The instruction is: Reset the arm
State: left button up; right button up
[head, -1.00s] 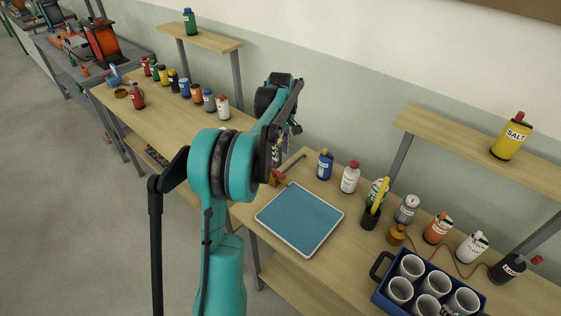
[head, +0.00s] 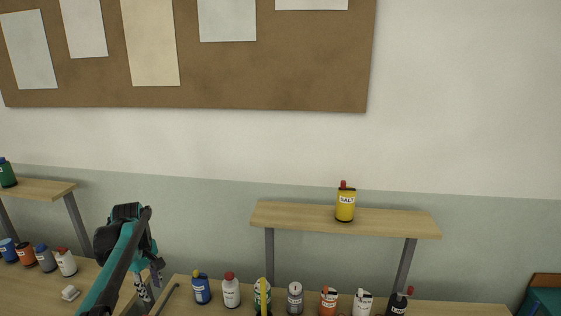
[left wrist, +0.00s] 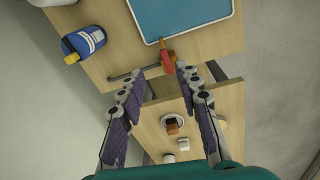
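My left arm comes in from the lower left of the head view, with its left gripper (head: 148,285) hanging down over the workbench near the gap between two bench tops. In the left wrist view the two fingers of the left gripper (left wrist: 162,76) are spread apart with nothing between them. Beyond the fingertips lie a red-handled tool (left wrist: 167,57) and the edge of a blue mat (left wrist: 185,25). My right gripper shows in neither view.
A blue bottle (head: 201,288) and several other bottles stand on the bench right of the gripper. A yellow salt bottle (head: 345,204) stands on a raised shelf (head: 285,217). A corkboard (head: 230,75) hangs on the wall. A blue bottle also shows in the left wrist view (left wrist: 85,41).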

pick_arm(q)
jog(key=s+d+r+m+t, duration=0.3)
jog(key=s+d+m, duration=0.5)
jog(key=d, duration=0.5)
jog(key=s+d+f+m+t+b, duration=0.1)
jog(key=s+d+f+m, duration=0.2)
jog(key=s+d, duration=0.2)
jog(key=s+d+f+m+t, duration=0.2)
jog(key=s+d+f+m, duration=0.1)
jog(key=s, duration=0.5)
jog(key=shift+s+d+f+m+b, duration=0.25)
jog(key=shift+s+d+m+b, duration=0.15)
jog(key=shift+d+m, duration=0.4)
dwell(1.0)
